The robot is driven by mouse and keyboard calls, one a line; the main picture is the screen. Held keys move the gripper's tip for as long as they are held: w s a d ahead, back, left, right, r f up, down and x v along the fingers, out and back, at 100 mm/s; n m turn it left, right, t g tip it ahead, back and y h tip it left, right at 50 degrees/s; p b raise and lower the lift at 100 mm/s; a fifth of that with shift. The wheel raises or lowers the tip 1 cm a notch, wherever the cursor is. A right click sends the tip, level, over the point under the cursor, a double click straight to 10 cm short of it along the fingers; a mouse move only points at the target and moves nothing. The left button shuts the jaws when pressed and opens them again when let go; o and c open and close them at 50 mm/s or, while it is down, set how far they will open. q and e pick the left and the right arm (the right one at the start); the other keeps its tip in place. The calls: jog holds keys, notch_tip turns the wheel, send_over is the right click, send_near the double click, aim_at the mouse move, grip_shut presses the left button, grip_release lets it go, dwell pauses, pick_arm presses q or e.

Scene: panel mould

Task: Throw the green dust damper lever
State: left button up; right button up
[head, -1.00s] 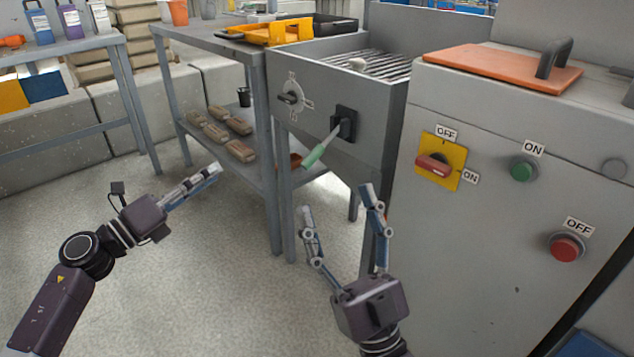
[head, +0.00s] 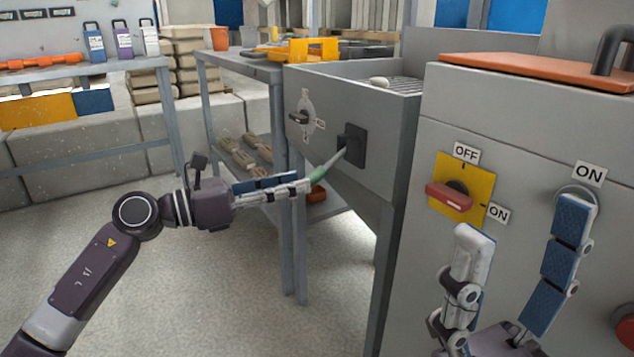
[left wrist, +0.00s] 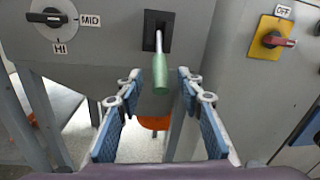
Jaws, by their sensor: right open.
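The green dust damper lever (head: 319,174) slants down and out from a black slot plate (head: 352,147) on the grey hopper front. In the left wrist view the green handle (left wrist: 162,74) hangs from its pale shaft, between and just beyond the fingertips. My left gripper (head: 303,185) has its tips at the handle's end in the head view; its fingers (left wrist: 159,84) stand apart with a visible gap on both sides of the handle. My right gripper (head: 522,216) is open and empty in front of the grey cabinet at the right.
A rotary knob (head: 299,118) sits left of the lever on the same panel. The cabinet (head: 405,240) carries a red switch (head: 449,197) on a yellow plate, close to my right gripper. A grey bench (head: 224,61) stands left of the hopper. Floor in front is clear.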

aim_at(312, 179)
pick_arm(q)
jog(key=shift+b+x, duration=0.45)
jog(key=shift+x, duration=1.95)
jog(key=shift+c, duration=0.3)
grip_shut()
